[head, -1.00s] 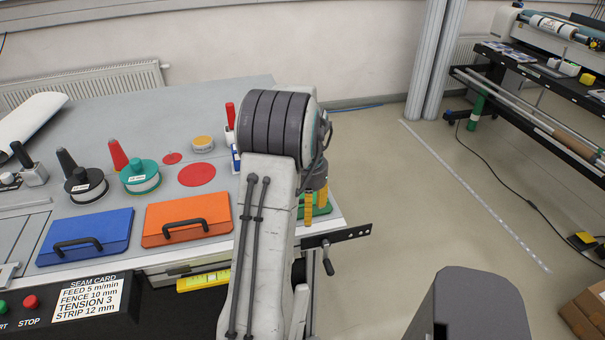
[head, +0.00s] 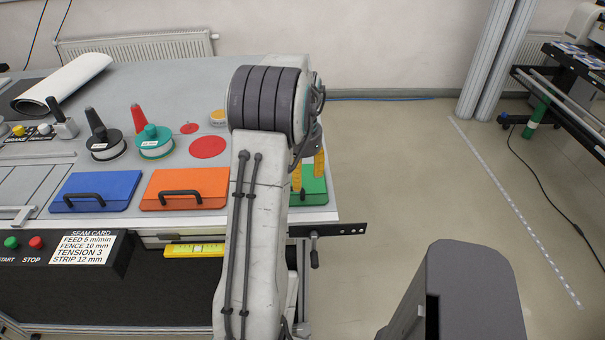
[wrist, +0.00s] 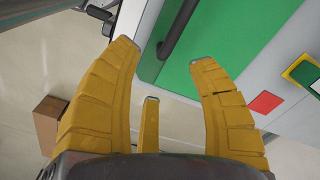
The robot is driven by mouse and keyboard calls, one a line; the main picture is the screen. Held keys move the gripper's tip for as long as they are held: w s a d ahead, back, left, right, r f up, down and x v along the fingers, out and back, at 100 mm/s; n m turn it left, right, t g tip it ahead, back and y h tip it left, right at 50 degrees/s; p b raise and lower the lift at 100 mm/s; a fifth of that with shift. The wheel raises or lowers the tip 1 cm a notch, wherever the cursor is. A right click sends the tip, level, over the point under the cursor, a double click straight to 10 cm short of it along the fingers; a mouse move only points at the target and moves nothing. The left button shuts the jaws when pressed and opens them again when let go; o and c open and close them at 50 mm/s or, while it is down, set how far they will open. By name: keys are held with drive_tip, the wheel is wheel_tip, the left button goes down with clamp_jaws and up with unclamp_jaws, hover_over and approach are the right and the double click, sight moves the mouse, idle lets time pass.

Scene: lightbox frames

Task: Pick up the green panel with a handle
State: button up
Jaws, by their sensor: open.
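The green panel (head: 314,190) lies flat at the right front corner of the table, partly hidden behind my arm. In the wrist view the green panel (wrist: 215,40) fills the upper middle, with its dark bar handle (wrist: 181,28) running along it. My gripper (head: 308,171) has yellow fingers and is over the green panel. In the wrist view my gripper (wrist: 163,52) is open and empty, with the handle's near end showing just beyond and between the fingertips. I cannot tell the height gap.
An orange panel (head: 205,181) and a blue panel (head: 118,184), both with dark handles, lie to the left. Spools and red discs sit behind them. A perforated dark bar (head: 345,229) juts from the table's right front edge.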

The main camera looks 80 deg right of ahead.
sight(303, 191)
drive_tip(key=shift+s+m, duration=0.1)
drive_tip(key=shift+m, duration=0.4)
drive_tip(key=shift+f, duration=0.15)
drive_tip(key=f+p, duration=0.1)
drive_tip(key=p, duration=0.1)
drive_tip(key=shift+a+f+p, duration=0.1)
drive_tip(key=shift+f+p, duration=0.2)
drive_tip(key=shift+f, duration=2.75)
drive_tip(key=shift+c, duration=0.4)
clamp_jaws()
